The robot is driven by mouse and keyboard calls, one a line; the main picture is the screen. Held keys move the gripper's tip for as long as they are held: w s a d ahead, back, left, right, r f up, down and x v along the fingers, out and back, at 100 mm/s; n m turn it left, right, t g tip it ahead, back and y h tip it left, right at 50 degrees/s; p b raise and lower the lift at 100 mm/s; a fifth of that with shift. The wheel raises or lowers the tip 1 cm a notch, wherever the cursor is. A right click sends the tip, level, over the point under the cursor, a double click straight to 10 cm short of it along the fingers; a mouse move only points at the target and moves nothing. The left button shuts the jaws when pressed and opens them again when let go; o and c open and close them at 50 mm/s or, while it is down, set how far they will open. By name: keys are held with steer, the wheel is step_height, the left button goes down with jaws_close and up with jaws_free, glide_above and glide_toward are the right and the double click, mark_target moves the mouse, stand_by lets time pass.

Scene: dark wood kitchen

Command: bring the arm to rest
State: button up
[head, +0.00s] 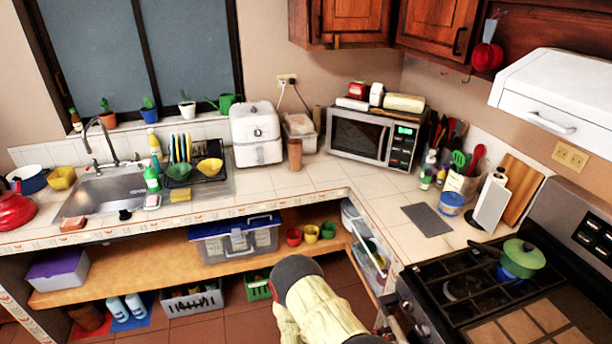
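Part of my arm (312,300) shows at the bottom centre, a cream-coloured link with a dark grey rounded joint at its top. It is in front of the lower shelf and floor, left of the stove. My gripper cannot be made out in the head view, so its opening and anything in it are hidden. A small dark shape at the bottom edge beside the arm is too cut off to tell.
The stove (470,295) with a green pot (523,258) stands at right. The tiled counter (330,172) bears a microwave (372,137), a white air fryer (255,134) and a sink (105,190). Below are a wooden shelf (150,268) and bins. Some tiled floor (200,333) is bare.

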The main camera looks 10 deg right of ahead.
steer(key=s+f+m+g+y, duration=0.2)
steer(key=s+m+g, duration=0.3)
steer(key=s+m, duration=0.4)
steer(key=s+a+r+m+g+y, duration=0.3)
steer(key=s+a+r+m+y, duration=0.25)
steer(key=m, duration=0.55)
steer(key=w+a+r+m+t+y+b, duration=0.1)
steer(key=a+r+m+t+y, duration=0.3)
steer(key=r+m, duration=0.4)
steer(key=w+a+r+m+t+y+b, duration=0.1)
steer(key=w+a+r+m+y, duration=0.1)
steer(key=a+r+m+y, duration=0.6)
steer(key=s+d+r+t+h+b, duration=0.1)
steer(key=r+t, duration=0.6)
steer(key=r, duration=1.1)
steer(key=shift+s+d+r+m, duration=0.2)
steer(key=shift+s+d+m, duration=0.2)
steer(key=shift+s+d, duration=0.5)
steer(key=shift+s+a+h, duration=0.1)
steer(key=shift+s+h, duration=0.05)
steer(key=shift+h, duration=0.1)
steer(key=shift+c, duration=1.1)
